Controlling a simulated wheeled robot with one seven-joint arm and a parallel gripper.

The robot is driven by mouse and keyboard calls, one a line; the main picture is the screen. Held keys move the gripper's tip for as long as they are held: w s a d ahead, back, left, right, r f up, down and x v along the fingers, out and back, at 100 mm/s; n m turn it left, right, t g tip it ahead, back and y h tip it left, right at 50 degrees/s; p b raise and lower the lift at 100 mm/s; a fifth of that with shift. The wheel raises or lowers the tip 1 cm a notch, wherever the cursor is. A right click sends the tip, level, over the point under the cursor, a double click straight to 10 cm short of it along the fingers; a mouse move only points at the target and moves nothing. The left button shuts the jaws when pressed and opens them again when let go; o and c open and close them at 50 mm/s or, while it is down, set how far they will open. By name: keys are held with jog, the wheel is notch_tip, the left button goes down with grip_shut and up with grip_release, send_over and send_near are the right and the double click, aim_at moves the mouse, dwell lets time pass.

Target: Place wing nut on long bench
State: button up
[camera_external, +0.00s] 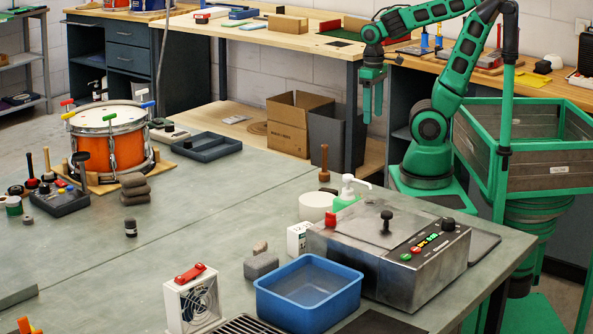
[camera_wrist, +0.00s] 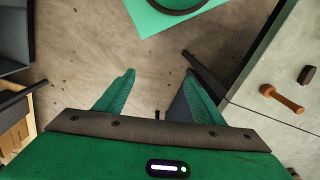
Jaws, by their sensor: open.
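I cannot pick out the wing nut for certain in either view; several small parts are too small to tell apart. A long wooden-topped bench (camera_external: 285,41) runs along the back wall. A large grey-topped bench (camera_external: 215,210) fills the foreground; its edge shows at the right of the wrist view (camera_wrist: 245,121). My gripper (camera_external: 372,112) hangs pointing down in front of the back bench, right of the cardboard box. In the wrist view its fingers (camera_wrist: 160,88) are spread, with only floor showing between them.
An orange drum (camera_external: 97,150) with coloured handles stands at left on the grey bench. A blue bin (camera_external: 308,311), a metal machine (camera_external: 390,255) and a small fan (camera_external: 193,302) crowd its front. An open cardboard box (camera_external: 288,135) sits below the back bench. The grey bench's middle is fairly clear.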

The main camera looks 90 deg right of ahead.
dwell(0.3)
jog(key=w+a+n+t+y, duration=0.1)
jog(key=w+a+n, duration=0.6)
jog(key=w+a, duration=0.45)
jog(key=w+a+n+t+y, duration=0.1)
jog(key=w+a+n, duration=0.6)
jog(key=w, duration=0.7)
jog(key=w+a+f+n+g+y, duration=0.1)
jog(key=a+n+y, duration=0.3)
jog(key=a, duration=1.5)
jog(key=w+a+f+n+g+y, duration=0.1)
jog(key=a+n+y, duration=0.35)
jog(key=a, duration=1.35)
jog(key=shift+n+h, duration=0.85)
jog(key=shift+n, duration=0.1)
jog(key=x, duration=1)
jog(key=shift+w+d+f, duration=0.1)
jog(key=shift+w+f, duration=0.1)
jog(key=shift+w, duration=0.2)
jog(key=c, duration=1.2)
